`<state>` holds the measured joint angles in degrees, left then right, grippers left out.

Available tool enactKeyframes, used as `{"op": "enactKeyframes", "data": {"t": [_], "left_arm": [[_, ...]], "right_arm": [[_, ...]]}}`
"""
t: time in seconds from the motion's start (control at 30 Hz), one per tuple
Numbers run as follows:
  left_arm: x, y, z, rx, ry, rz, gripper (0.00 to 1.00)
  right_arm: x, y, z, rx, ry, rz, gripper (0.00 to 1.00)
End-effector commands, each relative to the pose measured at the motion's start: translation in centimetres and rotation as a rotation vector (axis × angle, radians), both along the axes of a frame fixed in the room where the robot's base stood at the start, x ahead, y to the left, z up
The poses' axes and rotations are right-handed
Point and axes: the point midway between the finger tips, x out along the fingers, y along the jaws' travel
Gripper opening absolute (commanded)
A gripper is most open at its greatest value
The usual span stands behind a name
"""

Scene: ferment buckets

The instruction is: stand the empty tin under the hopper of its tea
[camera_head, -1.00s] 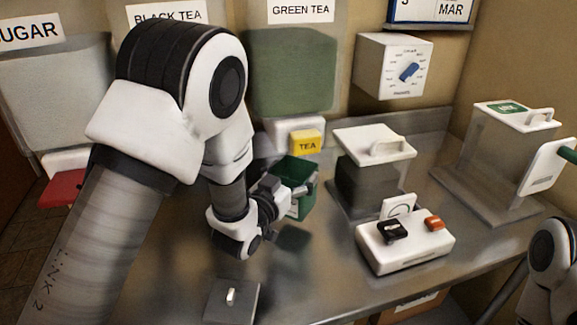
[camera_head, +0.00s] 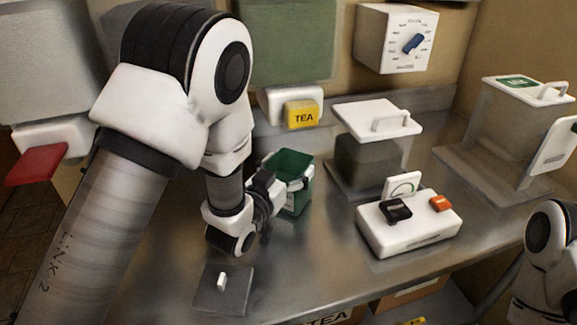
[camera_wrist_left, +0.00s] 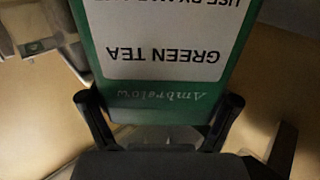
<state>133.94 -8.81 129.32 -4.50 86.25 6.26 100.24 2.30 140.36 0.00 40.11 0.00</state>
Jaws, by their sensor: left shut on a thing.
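The green tin (camera_head: 293,183) is open-topped and upright, low over or on the steel counter; I cannot tell if its base touches. Its label reads GREEN TEA in the left wrist view (camera_wrist_left: 165,65), upside down there. My left gripper (camera_head: 274,192) is shut on the tin from the left, its fingers at either side of it in the wrist view. The green tea hopper (camera_head: 285,40) is on the wall behind, with a white outlet and a yellow TEA tab (camera_head: 302,114). The tin appears below and in front of that outlet.
A lidded clear bin (camera_head: 375,150) stands right of the tin, with a white scale-like box (camera_head: 408,228) in front. Another bin (camera_head: 500,130) is farther right. A grey plate with a white knob (camera_head: 222,290) lies at the front left. A red tab (camera_head: 36,164) juts out left.

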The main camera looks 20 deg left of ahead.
Motion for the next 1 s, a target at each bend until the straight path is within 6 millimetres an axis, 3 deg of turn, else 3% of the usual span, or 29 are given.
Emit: {"op": "enactKeyframes", "data": {"t": [0.03, 0.07, 0.4, 0.57, 0.6, 0.8, 1.0], "left_arm": [[0.0, 0.0, 0.1, 0.000, -0.001, 0.000, 0.30], [0.0, 0.0, 0.1, 0.000, 0.000, 0.000, 0.98], [0.0, 0.0, 0.2, 0.000, 0.000, 0.000, 1.00], [0.0, 0.0, 2.2, 0.000, -0.001, 0.000, 1.00], [-1.0, 0.2, 1.1, 0.000, 0.002, 0.000, 1.00], [-5.4, 1.0, 1.1, 0.000, 0.001, 0.001, 1.00], [-7.4, 1.4, 1.3, -0.001, 0.000, 0.000, 1.00]], "right_arm": [[0.0, 0.0, 0.1, 0.000, 0.000, 0.000, 1.00], [0.0, 0.0, 0.1, 0.000, 0.000, 0.000, 1.00], [0.0, 0.0, 0.2, 0.000, 0.000, 0.000, 1.00], [0.0, 0.0, 2.0, 0.000, 0.000, 0.000, 1.00], [0.1, 0.0, 0.9, 0.000, -0.002, 0.000, 1.00], [0.0, 0.0, -0.3, 0.000, 0.000, 0.000, 1.00], [0.0, 0.0, -0.2, 0.000, 0.000, 0.000, 1.00]]}}
